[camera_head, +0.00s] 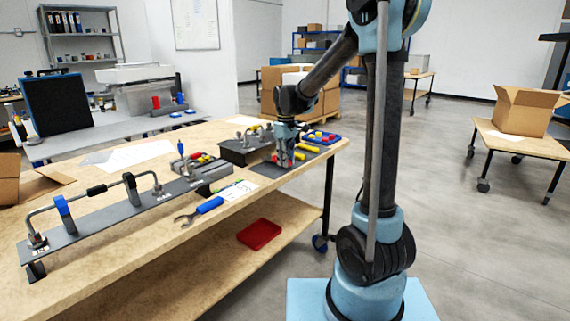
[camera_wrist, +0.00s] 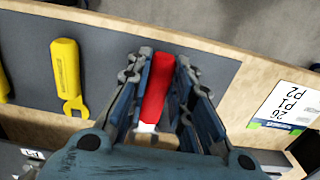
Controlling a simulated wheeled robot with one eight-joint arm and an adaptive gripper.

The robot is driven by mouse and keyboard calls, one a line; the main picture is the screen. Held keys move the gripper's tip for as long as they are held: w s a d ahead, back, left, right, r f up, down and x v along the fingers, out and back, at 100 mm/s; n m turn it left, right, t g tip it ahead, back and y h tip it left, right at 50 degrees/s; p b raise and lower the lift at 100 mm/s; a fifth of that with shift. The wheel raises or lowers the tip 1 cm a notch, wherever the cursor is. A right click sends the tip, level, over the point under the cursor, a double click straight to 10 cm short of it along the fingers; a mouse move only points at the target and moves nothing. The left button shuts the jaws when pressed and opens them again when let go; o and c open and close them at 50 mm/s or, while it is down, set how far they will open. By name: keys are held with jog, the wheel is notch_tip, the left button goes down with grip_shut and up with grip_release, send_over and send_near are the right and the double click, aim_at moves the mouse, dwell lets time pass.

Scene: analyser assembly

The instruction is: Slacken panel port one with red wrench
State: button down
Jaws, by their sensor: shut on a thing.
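The red wrench (camera_wrist: 156,88) shows in the wrist view, its handle between the fingers of my gripper (camera_wrist: 160,72). My gripper is shut on that handle, over a dark mat (camera_wrist: 225,70). The wrench's jaw end is partly hidden by my gripper. In the camera_head view my gripper (camera_head: 283,162) is low over the mat at the right part of the workbench, with a bit of red at its fingertips. A long dark panel (camera_head: 105,223) with pipe fittings lies along the bench at left. I cannot tell which fitting is panel port one.
A yellow wrench (camera_wrist: 66,78) lies on the mat, left of the red one. A blue-handled wrench (camera_head: 208,205) lies near the bench's front edge. A white card marked P1 and P2 (camera_wrist: 288,103) lies right of the mat. A blue tray (camera_head: 322,138) stands at the bench's far right.

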jog(key=shift+s+d+r, duration=0.1)
jog(key=shift+d+r, duration=0.05)
jog(key=shift+r, duration=0.6)
jog(key=shift+s+d+r, duration=0.15)
jog(key=shift+r, duration=0.6)
jog(key=shift+s+d+r, duration=0.1)
jog(key=shift+d+r, duration=0.05)
jog(key=shift+r, duration=0.6)
